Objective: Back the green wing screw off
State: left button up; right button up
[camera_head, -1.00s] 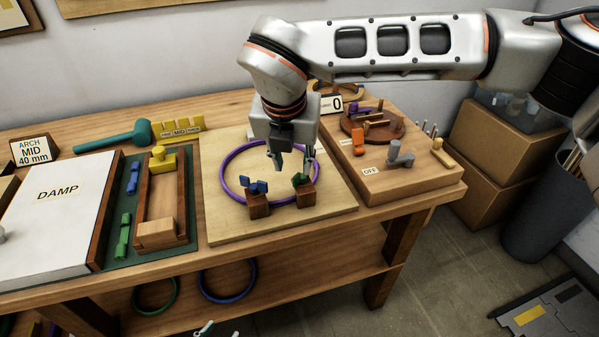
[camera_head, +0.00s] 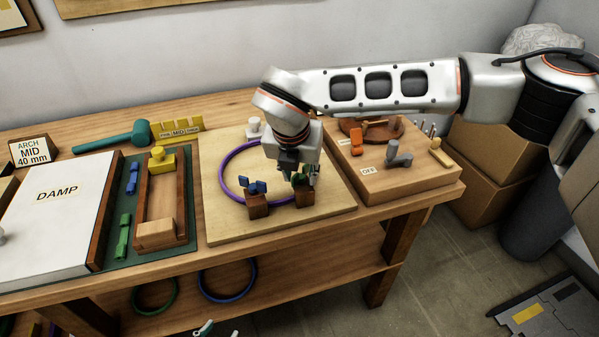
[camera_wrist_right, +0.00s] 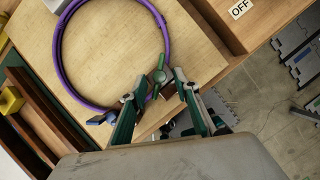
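The green wing screw (camera_wrist_right: 158,76) stands on the right wooden block (camera_head: 305,196) at the front of the purple ring (camera_head: 228,163). In the head view the screw (camera_head: 297,179) is partly hidden by my right gripper (camera_head: 302,178), which points down over it. In the right wrist view my right gripper (camera_wrist_right: 155,88) has its fingers apart, with the screw ahead between the tips and not clamped. My left gripper (camera_head: 218,331) shows only as fingertips at the bottom edge, apart and empty, below the bench front.
A blue wing screw (camera_head: 255,187) sits on the left block (camera_head: 257,205), close beside. A wooden base with levers (camera_head: 410,180) stands to the right. A green tray (camera_head: 183,235) and the DAMP box (camera_head: 55,225) lie to the left. The front of the pale board (camera_head: 235,228) is clear.

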grip_shut()
jog(key=shift+n, duration=0.4)
